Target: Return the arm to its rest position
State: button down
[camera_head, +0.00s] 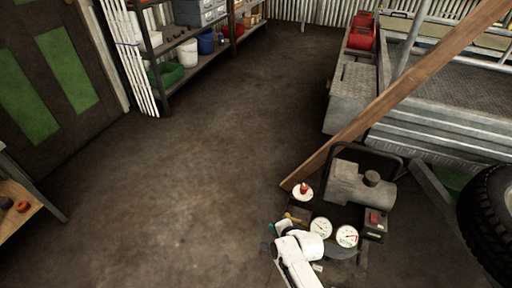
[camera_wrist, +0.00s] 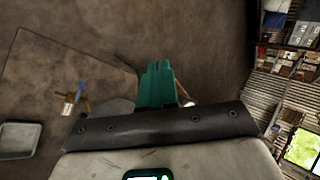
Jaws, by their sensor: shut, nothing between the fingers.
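My white arm (camera_head: 298,258) reaches up from the bottom edge in the head view, a little right of centre. My gripper (camera_head: 270,230) is at its far end, small and partly hidden there, with bits of teal showing. In the wrist view the teal fingers of my gripper (camera_wrist: 158,75) are together, with nothing held between them. The arm's end overlaps the near left side of a compressor (camera_head: 362,185) in the head view. Whether it touches the compressor cannot be told.
The compressor carries two white gauges (camera_head: 321,228) and a red knob (camera_head: 303,188). A wooden plank (camera_head: 400,95) leans across a metal trailer (camera_head: 455,110). A large tyre (camera_head: 490,215) is at right. Shelves (camera_head: 205,38) stand at back left, a bench (camera_head: 22,205) at left. The middle floor is clear.

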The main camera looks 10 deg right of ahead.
jog(key=s+d+r+n+g+h, duration=0.1)
jog(key=s+d+r+n+g, duration=0.35)
jog(key=s, duration=0.75)
jog(key=s+d+r+n+g+h, duration=0.1)
jog(key=s+d+r+n, duration=0.35)
jog(key=s, duration=0.75)
jog(key=s+d+r+n+g+h, duration=0.15)
jog(key=s+r+n, duration=0.35)
jog(key=s+r, duration=0.5)
notch_tip(320, 180, up, 10)
jog(key=s+p, duration=0.2)
jog(key=p, duration=1)
jog(key=shift+s+d+r+g+y+p, duration=0.15)
jog(key=shift+d+r+g+y+p, duration=0.05)
jog(key=shift+d+g+y+p, duration=0.2)
